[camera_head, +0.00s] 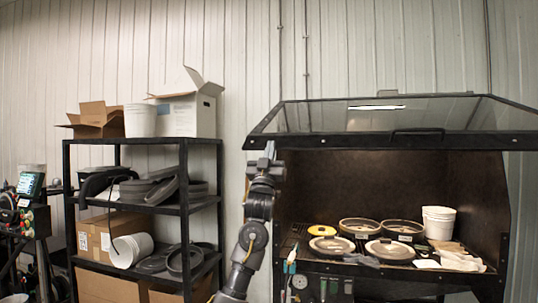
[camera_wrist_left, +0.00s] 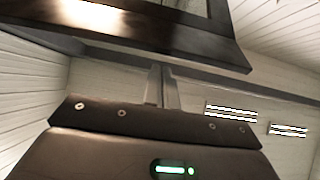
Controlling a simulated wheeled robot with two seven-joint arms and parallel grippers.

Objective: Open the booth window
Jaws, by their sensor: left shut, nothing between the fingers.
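The booth window (camera_head: 350,120) is a glass pane in a black frame. It is tilted up, and the front of the booth (camera_head: 300,185) below it is open. A dark handle (camera_head: 418,132) sits on the window's front bar. My left gripper (camera_head: 270,148) is at the window's left front corner, with its fingers pointing up. In the left wrist view the shut, empty fingers (camera_wrist_left: 161,82) are just below the dark frame (camera_wrist_left: 150,32); I cannot tell whether they touch it. My right gripper is not in view.
A black shelf (camera_head: 140,142) with boxes and discs stands left of my arm.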

